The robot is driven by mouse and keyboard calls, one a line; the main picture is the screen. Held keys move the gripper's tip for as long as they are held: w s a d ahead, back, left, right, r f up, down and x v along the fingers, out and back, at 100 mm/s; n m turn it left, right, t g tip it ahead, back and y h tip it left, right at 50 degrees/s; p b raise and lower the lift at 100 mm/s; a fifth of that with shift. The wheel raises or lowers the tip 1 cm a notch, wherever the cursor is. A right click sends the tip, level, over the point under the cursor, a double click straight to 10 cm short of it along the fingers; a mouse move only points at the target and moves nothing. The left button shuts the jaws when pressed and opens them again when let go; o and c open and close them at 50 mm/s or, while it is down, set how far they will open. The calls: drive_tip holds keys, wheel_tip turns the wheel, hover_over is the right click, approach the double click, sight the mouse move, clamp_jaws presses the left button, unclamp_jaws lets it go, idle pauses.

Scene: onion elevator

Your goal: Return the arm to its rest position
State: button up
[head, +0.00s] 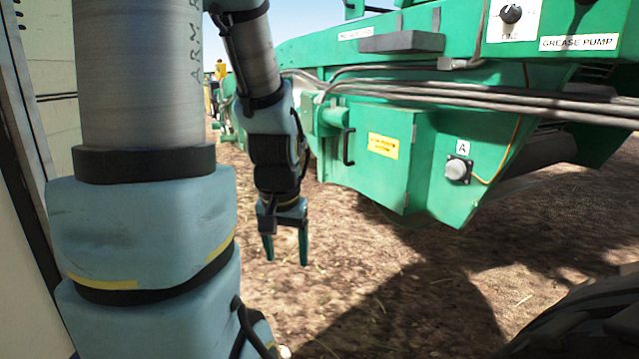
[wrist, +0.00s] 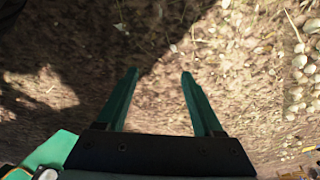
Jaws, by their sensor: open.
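My arm comes down at the left of the head view, with a thick grey link and blue joint covers in front. My gripper (head: 286,250) hangs pointing down over bare ground, left of the green machine (head: 360,175). Its two green fingers are apart with nothing between them. In the wrist view my gripper (wrist: 157,75) also shows open and empty, with soil beyond the fingertips. The gripper looks clear of the machine's side.
The green machine carries a grey round fitting (head: 457,169) marked A, cables (head: 480,97) and a knob panel (head: 511,18). A dark tyre (head: 590,320) is at lower right. A pale panel (head: 15,200) stands close at far left. Open soil (head: 390,280) lies between.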

wheel_tip(320, 180, up, 30)
drive_tip(key=s+n+p, duration=0.1)
drive_tip(key=s+p, duration=0.1)
drive_tip(key=p, duration=2.8)
drive_tip(key=shift+a+f+g+p, duration=0.15)
drive_tip(key=shift+a+g+p, duration=0.05)
drive_tip(key=shift+g+p, duration=0.2)
